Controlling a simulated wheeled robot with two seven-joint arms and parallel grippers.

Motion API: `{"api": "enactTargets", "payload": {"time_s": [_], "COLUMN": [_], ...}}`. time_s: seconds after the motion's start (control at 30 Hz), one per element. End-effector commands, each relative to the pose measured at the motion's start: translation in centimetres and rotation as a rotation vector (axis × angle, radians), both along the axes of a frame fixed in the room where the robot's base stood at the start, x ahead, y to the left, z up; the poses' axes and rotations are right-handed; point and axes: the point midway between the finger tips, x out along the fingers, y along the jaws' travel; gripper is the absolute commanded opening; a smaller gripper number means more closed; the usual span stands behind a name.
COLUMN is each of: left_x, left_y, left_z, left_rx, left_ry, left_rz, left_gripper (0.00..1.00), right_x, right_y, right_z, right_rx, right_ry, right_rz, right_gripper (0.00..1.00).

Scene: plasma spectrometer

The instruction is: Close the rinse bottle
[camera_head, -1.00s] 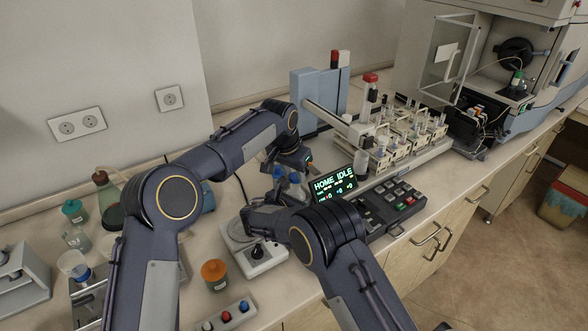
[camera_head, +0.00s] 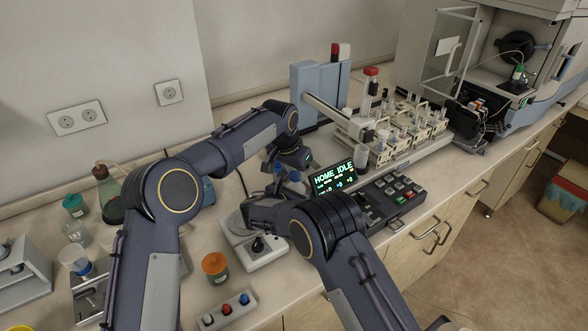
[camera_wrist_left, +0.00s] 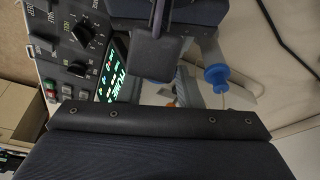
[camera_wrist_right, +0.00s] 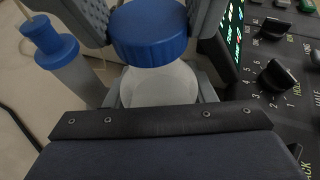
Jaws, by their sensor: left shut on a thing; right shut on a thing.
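A ribbed blue cap (camera_wrist_right: 150,38) sits between ridged grey fingers in the right wrist view. My right gripper (camera_wrist_right: 150,22) is shut on it. A pale, translucent round bottle (camera_wrist_right: 160,86) shows just below the cap, close to it; I cannot tell whether they touch. In the head view my left gripper (camera_head: 293,158) reaches down from behind and my right gripper (camera_head: 262,208) comes in from the front, close together beside the display. My left gripper is shut, apparently on the bottle, but its grip is mostly hidden. In the left wrist view another gripper part blocks the middle.
A blue-collared tube fitting (camera_wrist_left: 215,75) stands close by the grippers. The lit display (camera_head: 335,178) and keypad (camera_head: 395,193) lie just right. A white stirrer-like plate (camera_head: 258,245) and an orange-lidded jar (camera_head: 215,267) stand in front. Sample racks (camera_head: 405,122) fill the back right.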

Motion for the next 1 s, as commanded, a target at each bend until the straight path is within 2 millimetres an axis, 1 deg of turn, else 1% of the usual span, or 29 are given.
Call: {"api": "enactTargets", "payload": {"time_s": [0.33, 0.87, 0.9, 1.0], "left_x": [0.0, 0.0, 0.0, 0.1], "left_y": [0.0, 0.0, 0.0, 0.1], "left_z": [0.0, -1.1, -1.1, -1.1], "left_rx": [0.0, 0.001, 0.001, 0.001], "left_ry": [0.0, 0.0, -0.001, 0.001], "left_rz": [0.0, 0.0, 0.0, -0.042], "left_gripper": [0.11, 0.11, 0.11, 0.11], "right_x": [0.0, 0.0, 0.0, 0.0], "right_y": [0.0, 0.0, 0.0, 0.0], "right_z": [0.1, 0.1, 0.1, 0.1], "right_rx": [0.0, 0.0, 0.0, 0.0], "right_ry": [-0.001, -0.001, -0.001, -0.001], "right_rz": [0.0, 0.0, 0.0, 0.0], "right_gripper": [0.09, 0.09, 0.0, 0.0]}}
